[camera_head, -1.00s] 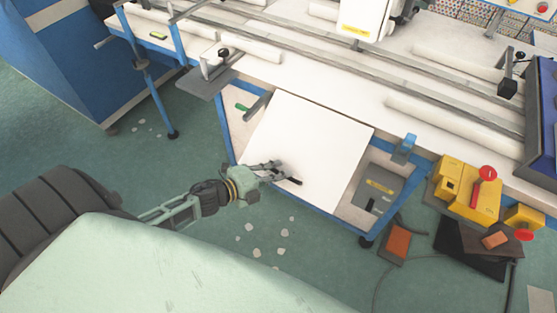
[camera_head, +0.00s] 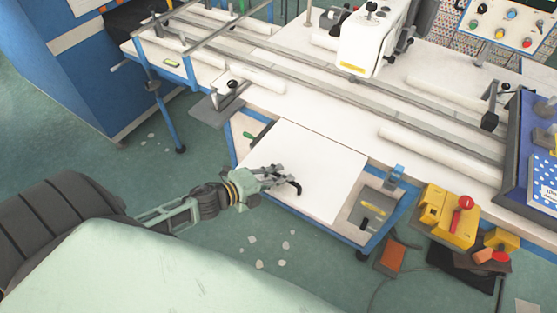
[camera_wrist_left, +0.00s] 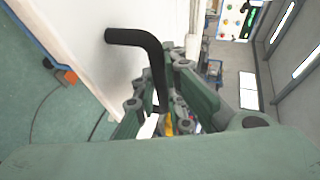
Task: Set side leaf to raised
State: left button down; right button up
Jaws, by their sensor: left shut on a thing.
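The side leaf (camera_head: 305,155) is a flat white panel at the near side of the white sewing table (camera_head: 270,99). It looks tilted, with its lower edge out toward me; its exact angle is hard to tell. A black bent handle (camera_head: 296,188) sits near its lower edge. My left gripper (camera_head: 284,180) is shut on this handle. In the left wrist view the black handle (camera_wrist_left: 150,48) runs down between the fingers (camera_wrist_left: 165,112), beside the white leaf (camera_wrist_left: 95,60). The fingers partly hide the grip. My right gripper is not in view.
A blue frame with a grey box (camera_head: 372,212) stands beside the leaf. Yellow control boxes (camera_head: 447,215) and an orange pedal (camera_head: 390,256) lie to the right. A white sewing head (camera_head: 372,45) stands on the table. Green floor on the left is open.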

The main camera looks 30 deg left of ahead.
pick_arm(q)
jog(key=shift+w+a+r, duration=0.15)
jog(key=shift+w+r, duration=0.25)
jog(key=shift+r, duration=0.1)
jog(key=c, duration=1.9)
grip_release()
jog(key=shift+o, duration=0.4)
jog(key=shift+f, duration=0.2)
jog(key=shift+f, duration=0.1)
jog(key=v, duration=1.2)
